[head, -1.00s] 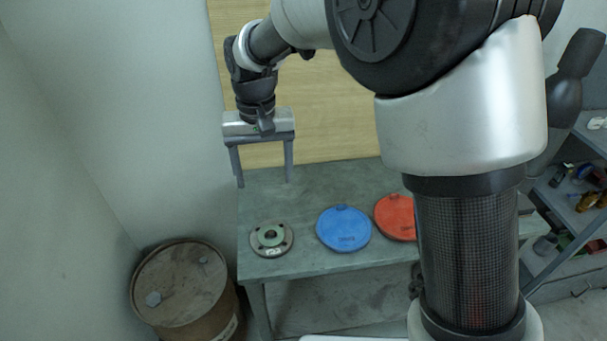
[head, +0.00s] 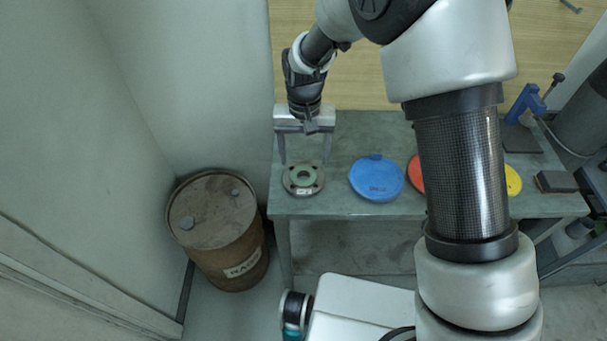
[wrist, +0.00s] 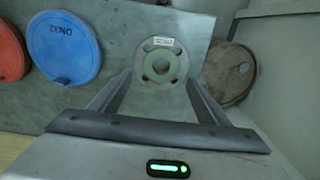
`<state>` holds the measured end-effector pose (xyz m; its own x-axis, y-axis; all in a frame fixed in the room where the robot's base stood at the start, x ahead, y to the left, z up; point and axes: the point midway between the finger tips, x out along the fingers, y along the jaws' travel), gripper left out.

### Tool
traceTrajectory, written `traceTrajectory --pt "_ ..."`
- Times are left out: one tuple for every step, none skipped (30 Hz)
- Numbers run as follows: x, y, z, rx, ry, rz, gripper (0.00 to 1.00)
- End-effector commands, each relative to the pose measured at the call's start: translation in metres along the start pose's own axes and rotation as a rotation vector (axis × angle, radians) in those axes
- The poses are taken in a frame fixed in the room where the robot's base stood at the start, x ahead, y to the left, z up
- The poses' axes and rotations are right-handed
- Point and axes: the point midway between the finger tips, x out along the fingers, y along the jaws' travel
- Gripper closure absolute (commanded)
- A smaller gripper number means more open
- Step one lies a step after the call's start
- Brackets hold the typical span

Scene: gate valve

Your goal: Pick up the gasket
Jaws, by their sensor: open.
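The gasket is a greenish ring (head: 304,185) lying on a round grey flange (head: 289,188) with bolt holes, near the left front corner of the grey table. In the wrist view the gasket (wrist: 147,69) rings the flange's centre hole, and the flange (wrist: 161,44) carries a small white label. My gripper (head: 305,162) is open and empty, its two fingers pointing down above the flange. In the wrist view my gripper (wrist: 160,80) has its fingers spread to either side of the flange. I cannot tell the exact height of the fingertips above the gasket.
A blue disc (head: 376,180) marked DN32 lies right of the flange. A red disc (head: 416,173) and a yellow disc (head: 513,181) are partly hidden by my arm. A blue tool (head: 524,103) stands at the back right. A rusty barrel (head: 213,222) stands left of the table (head: 400,208).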

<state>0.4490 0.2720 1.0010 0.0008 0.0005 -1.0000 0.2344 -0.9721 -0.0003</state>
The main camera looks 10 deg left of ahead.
Motion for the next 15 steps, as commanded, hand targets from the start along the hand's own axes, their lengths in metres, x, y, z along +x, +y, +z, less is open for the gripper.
traceTrajectory --pt "0.006 0.000 0.002 -0.001 -0.003 0.001 0.30" --pt "0.010 -0.001 0.002 -0.001 -0.004 0.001 0.30" --pt "0.017 -0.001 0.003 -0.001 -0.005 0.002 0.30" --pt "0.021 -0.001 0.003 -0.001 -0.005 0.002 0.30" --pt "0.026 -0.002 0.004 -0.001 -0.005 0.002 0.30" --pt "0.033 -0.002 0.004 0.000 -0.004 0.001 0.30" --pt "0.036 -0.002 0.003 0.000 -0.004 0.001 0.30" --pt "0.040 -0.002 0.003 0.000 -0.003 0.001 0.30" --pt "0.043 -0.002 0.003 0.000 -0.003 0.001 0.30" --pt "0.045 -0.002 0.003 0.000 -0.002 0.001 0.30" --pt "0.047 -0.002 0.003 0.000 -0.001 0.000 0.30" --pt "0.048 -0.002 0.003 0.000 -0.001 0.000 0.30" --pt "0.048 -0.002 0.003 0.000 0.000 0.000 0.30" --pt "0.048 -0.002 0.002 0.000 0.000 0.000 0.30" --pt "0.048 -0.002 0.002 0.000 0.000 0.000 0.30"
